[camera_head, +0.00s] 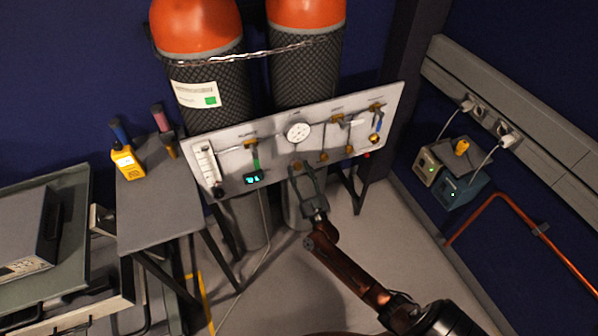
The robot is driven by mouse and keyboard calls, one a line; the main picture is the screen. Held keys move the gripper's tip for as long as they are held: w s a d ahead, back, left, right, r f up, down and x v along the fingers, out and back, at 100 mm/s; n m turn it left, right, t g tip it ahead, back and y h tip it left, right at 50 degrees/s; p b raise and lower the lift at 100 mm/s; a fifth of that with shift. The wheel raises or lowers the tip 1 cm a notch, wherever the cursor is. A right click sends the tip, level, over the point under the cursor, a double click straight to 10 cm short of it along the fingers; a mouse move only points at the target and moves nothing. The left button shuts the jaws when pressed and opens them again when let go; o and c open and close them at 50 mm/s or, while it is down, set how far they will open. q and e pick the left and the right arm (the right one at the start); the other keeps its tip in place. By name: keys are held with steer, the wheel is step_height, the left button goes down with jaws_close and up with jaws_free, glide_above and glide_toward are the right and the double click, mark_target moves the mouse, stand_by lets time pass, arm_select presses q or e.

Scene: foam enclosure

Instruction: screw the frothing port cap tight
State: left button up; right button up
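A pale gas panel (224,140) stands tilted in front of two orange-topped cylinders. It carries a round gauge (298,131), valves and several small brass fittings along its lower edge. One brass fitting (297,165) sits right at my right fingertips; I cannot read a label marking it as the frothing port cap. My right gripper (303,171) reaches up from below, its two fingers spread apart around or just in front of that fitting. Whether they touch it is too small to tell. My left gripper is not in view.
A green-handled valve (256,160) and a lit display (254,177) are left of my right gripper. Brass fittings (323,156) and a blue-handled valve (378,124) are to its right. A side table (160,205) holds a yellow meter (126,161).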

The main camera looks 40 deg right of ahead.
steer(key=shift+c, duration=0.4)
jaws_close()
steer(key=shift+m, duration=0.3)
steer(key=m+h+p, duration=0.1)
steer(key=m+h, duration=0.1)
steer(key=m, duration=0.1)
steer(key=shift+a+g+p, duration=0.2)
steer(key=shift+g+p, duration=0.1)
steer(key=shift+g, duration=0.1)
steer(key=m+g+h+p, duration=0.1)
steer(key=m+h, duration=0.1)
steer(key=m, duration=0.2)
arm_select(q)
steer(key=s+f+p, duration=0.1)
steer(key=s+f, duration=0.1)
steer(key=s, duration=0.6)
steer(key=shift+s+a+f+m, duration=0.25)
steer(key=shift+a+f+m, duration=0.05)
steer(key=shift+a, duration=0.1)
arm_select(e)
steer(key=shift+m, duration=0.7)
